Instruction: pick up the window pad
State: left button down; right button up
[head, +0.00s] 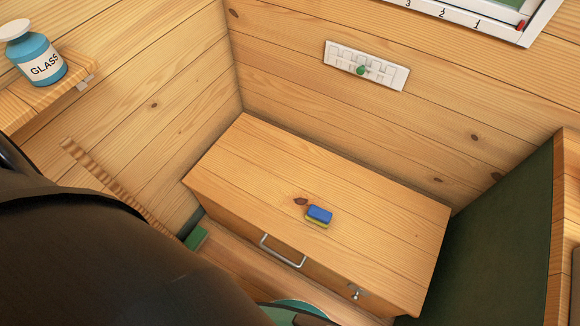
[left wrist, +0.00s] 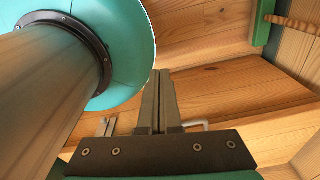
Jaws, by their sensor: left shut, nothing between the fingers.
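The window pad (head: 319,215) is a small blue block with a yellow underside. It lies flat on the wooden chest lid (head: 290,165), near the front edge and beside a dark knot, in the head view. I do not see the pad in the left wrist view. My left gripper (left wrist: 160,76) shows in the left wrist view with its two fingers together and nothing between them. The chest's front handle shows behind the fingers there. I cannot make out the left gripper in the head view. My right gripper is in neither view.
The chest has a metal handle (head: 283,251) and a latch (head: 358,292) on its front. A blue GLASS bottle (head: 38,60) stands on a shelf at upper left. A white switch plate (head: 366,65) is on the back wall. A dark green panel (head: 500,235) stands right. The lid around the pad is clear.

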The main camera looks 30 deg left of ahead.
aim_at(315, 215)
jog(key=k+u, duration=0.1)
jog(key=u, duration=2.1)
jog(key=z, duration=1.35)
jog(key=k+j, duration=0.15)
jog(key=k, duration=0.25)
jog(key=k+j, duration=0.15)
jog(key=k, duration=0.25)
jog(key=k+j, duration=0.2)
jog(key=k, duration=0.2)
jog(key=k+j, duration=0.15)
jog(key=k, duration=0.3)
